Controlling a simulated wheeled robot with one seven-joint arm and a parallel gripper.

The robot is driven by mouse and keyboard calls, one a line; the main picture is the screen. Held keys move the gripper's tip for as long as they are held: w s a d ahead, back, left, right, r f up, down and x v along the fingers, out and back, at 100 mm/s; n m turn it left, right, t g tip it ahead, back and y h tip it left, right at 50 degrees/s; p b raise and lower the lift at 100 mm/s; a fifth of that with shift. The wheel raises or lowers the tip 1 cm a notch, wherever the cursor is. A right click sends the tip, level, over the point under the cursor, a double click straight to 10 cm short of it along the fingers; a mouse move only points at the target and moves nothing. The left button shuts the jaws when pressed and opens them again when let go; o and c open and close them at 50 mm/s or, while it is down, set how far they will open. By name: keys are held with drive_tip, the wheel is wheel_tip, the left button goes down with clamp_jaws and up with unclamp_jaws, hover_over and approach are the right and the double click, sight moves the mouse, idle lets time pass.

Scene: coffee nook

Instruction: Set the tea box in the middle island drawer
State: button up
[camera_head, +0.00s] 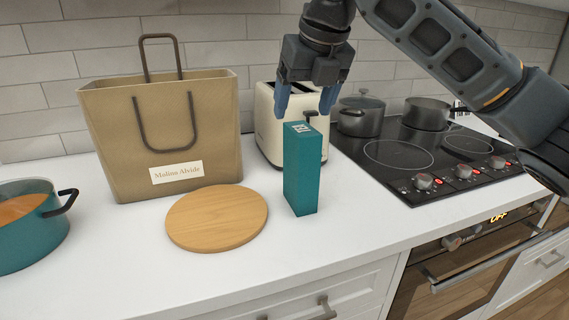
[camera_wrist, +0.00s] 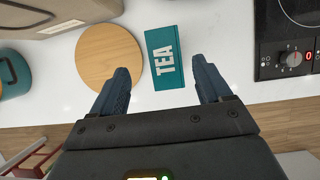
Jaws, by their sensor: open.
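The teal tea box (camera_head: 301,175) stands upright on the white counter, right of the round wooden board. In the wrist view the tea box (camera_wrist: 165,59) shows its "TEA" lettering, and it lies ahead of and between my fingers. My gripper (camera_head: 306,100) is open and empty, above the box and apart from it; its two blue fingers also show in the wrist view (camera_wrist: 161,88). A white drawer front (camera_head: 330,292) with a grey handle is shut below the counter edge; I cannot tell whether it is the middle island drawer.
A round wooden board (camera_head: 217,217) lies left of the box. A paper bag (camera_head: 110,150) and a toaster (camera_head: 265,135) stand behind. A teal pot (camera_head: 45,235) is far left. A cooktop (camera_head: 400,185) with pots is right, above an oven (camera_head: 450,275). The counter front is clear.

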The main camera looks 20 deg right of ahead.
sight(302, 128)
drive_tip(key=shift+d+f, duration=0.3)
drive_tip(key=shift+d, duration=0.05)
drive_tip(key=x, duration=0.7)
drive_tip(key=shift+s+f, duration=0.15)
drive_tip(key=shift+f, duration=0.2)
clamp_jaws()
drive_tip(key=shift+r, duration=0.1)
